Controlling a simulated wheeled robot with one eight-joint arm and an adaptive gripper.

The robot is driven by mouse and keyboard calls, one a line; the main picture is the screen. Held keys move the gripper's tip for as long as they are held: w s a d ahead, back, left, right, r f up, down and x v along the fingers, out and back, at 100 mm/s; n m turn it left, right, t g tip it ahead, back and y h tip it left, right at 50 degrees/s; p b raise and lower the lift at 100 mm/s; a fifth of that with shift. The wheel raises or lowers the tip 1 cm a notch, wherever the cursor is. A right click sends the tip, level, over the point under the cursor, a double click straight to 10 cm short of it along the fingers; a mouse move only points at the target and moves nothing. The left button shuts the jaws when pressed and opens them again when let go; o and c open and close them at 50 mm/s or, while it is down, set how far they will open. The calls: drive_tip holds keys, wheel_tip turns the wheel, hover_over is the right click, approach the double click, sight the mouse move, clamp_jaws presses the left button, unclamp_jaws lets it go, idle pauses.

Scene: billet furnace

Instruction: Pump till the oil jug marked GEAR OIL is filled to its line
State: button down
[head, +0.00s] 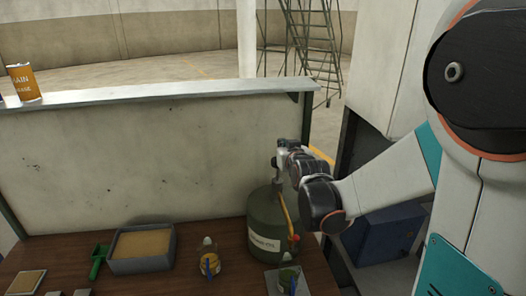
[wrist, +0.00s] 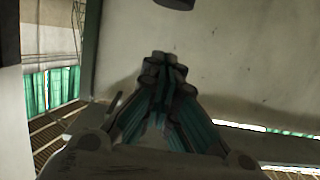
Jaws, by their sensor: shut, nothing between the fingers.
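A large dark green oil container (head: 262,225) stands on the brown table, its pale label partly readable as ending in OIL. A yellow spout (head: 285,212) runs down its right side to a red end. Below it, a small clear jug (head: 288,275) stands on a grey plate; its marking and level are too small to read. A second small jug (head: 209,263) with a yellow patch stands to the left. My gripper (head: 283,147) is above the green container, close to its top; contact is unclear. In the wrist view my gripper (wrist: 168,62) is shut and empty.
A grey box of tan material (head: 170,262) and a green scoop (head: 98,262) lie at the left. A pale panel topped by a ledge (head: 150,92) stands behind the table. An orange can (head: 23,82) sits on the ledge. A dark round thing (wrist: 175,3) shows above my fingertips.

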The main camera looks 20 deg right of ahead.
drive_tip(key=x, duration=0.4)
drive_tip(key=shift+f, duration=0.25)
wheel_tip(320, 180, down, 2)
drive_tip(key=shift+s+f, duration=0.1)
drive_tip(key=shift+f, duration=0.65)
drive_tip(key=shift+f, duration=0.1)
wheel_tip(320, 180, down, 5)
drive_tip(key=b, duration=0.6)
drive_tip(key=shift+f, duration=0.25)
drive_tip(key=shift+s+a, duration=0.1)
